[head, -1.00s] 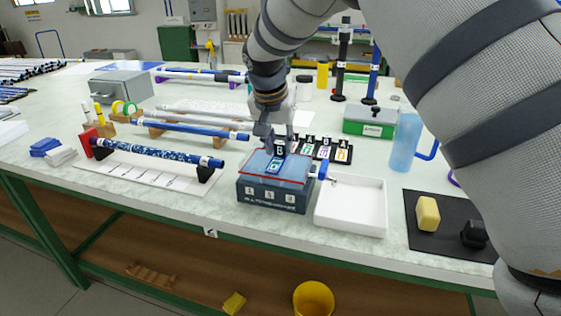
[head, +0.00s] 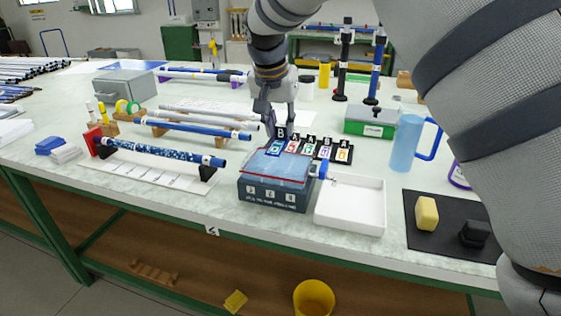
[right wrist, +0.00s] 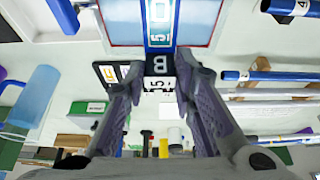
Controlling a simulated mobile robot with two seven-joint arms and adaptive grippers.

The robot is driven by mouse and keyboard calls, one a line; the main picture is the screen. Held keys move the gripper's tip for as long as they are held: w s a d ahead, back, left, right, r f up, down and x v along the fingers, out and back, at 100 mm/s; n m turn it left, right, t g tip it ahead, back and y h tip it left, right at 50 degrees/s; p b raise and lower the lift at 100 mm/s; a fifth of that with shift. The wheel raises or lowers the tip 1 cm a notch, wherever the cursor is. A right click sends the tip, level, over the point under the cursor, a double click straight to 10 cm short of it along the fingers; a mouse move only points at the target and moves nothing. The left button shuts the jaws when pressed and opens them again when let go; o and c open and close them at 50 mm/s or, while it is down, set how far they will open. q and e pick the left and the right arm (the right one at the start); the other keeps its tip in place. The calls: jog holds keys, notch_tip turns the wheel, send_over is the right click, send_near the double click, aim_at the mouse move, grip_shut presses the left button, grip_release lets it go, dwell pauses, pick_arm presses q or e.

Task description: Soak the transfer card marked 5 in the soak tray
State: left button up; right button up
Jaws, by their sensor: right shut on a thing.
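My left gripper is out of view.
Several other cards (head: 325,152) stand in a row behind the tray. An empty white tray (head: 350,205) is to the right, then a dark mat (head: 450,243) with a yellow block (head: 426,213). A blue patterned rod (head: 160,153) lies on supports at left.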

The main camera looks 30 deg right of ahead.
aim_at(280, 141)
dwell(0.3)
jog(key=shift+r, duration=2.05)
